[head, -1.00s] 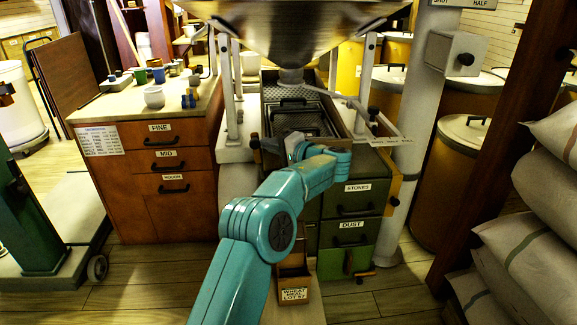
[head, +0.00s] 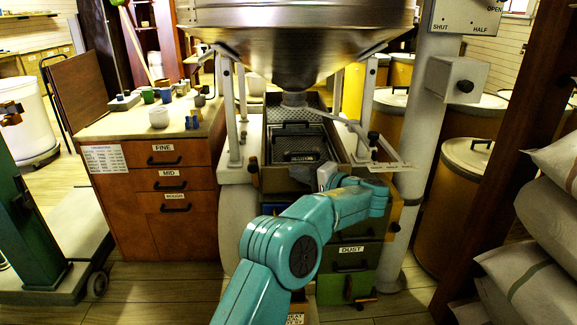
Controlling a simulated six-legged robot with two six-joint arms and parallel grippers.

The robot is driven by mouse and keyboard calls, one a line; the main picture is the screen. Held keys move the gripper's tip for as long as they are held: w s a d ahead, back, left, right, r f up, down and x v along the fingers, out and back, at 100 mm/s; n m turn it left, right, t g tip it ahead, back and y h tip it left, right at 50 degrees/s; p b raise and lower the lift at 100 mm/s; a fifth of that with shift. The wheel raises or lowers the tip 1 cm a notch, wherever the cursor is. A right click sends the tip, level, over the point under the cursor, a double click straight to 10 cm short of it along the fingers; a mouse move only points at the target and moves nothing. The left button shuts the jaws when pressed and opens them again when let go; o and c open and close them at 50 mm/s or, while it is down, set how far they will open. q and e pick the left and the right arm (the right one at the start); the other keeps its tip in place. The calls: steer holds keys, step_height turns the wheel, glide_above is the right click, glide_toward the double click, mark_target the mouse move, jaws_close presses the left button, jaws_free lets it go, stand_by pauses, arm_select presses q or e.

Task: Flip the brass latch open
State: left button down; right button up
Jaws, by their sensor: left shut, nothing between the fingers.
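I cannot make out the brass latch with certainty. A small yellow-brown fitting (head: 394,214) with a dark knob shows at the right side of the green drawer cabinet (head: 345,255), partly behind my forearm. My left arm comes up from the bottom middle and bends at a teal wrist. My left gripper (head: 326,174) is shut and empty, at the front right of the open sieve box (head: 287,178). Its fingertips are small and partly hidden by the wrist, and I cannot tell whether they touch anything. My right gripper is not in view.
A metal hopper (head: 300,35) hangs low above the sieve box. A white post (head: 412,180) with a switch box (head: 457,80) stands right. A wooden drawer unit (head: 165,195) with cups is left. Sacks (head: 555,225) are piled at right.

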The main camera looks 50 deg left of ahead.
arm_select(q)
steer(key=d, duration=0.4)
steer(key=shift+w+p, duration=0.2)
steer(key=shift+p, duration=0.15)
